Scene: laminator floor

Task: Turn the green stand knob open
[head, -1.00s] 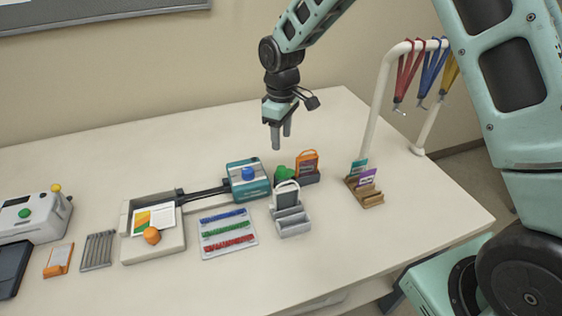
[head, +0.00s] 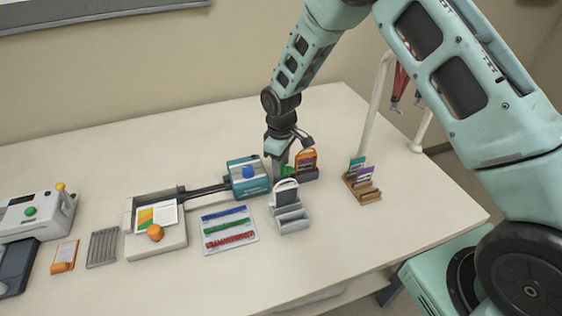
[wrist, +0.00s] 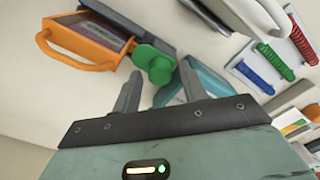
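The green stand knob (wrist: 152,62) is on the side of a dark grey stand (wrist: 128,28) that holds an orange-framed tag (wrist: 85,40). In the head view, the green knob (head: 287,171) is partly hidden by my gripper (head: 281,165), which points down at it. In the wrist view, my gripper (wrist: 159,78) is open, with its two fingertips apart and the knob in or just beyond the gap between them. I cannot tell whether either finger touches the knob.
A grey stand with a white-framed tag (head: 288,215) is just in front. A wooden card holder (head: 363,187) is to the right. The table's front is clear.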

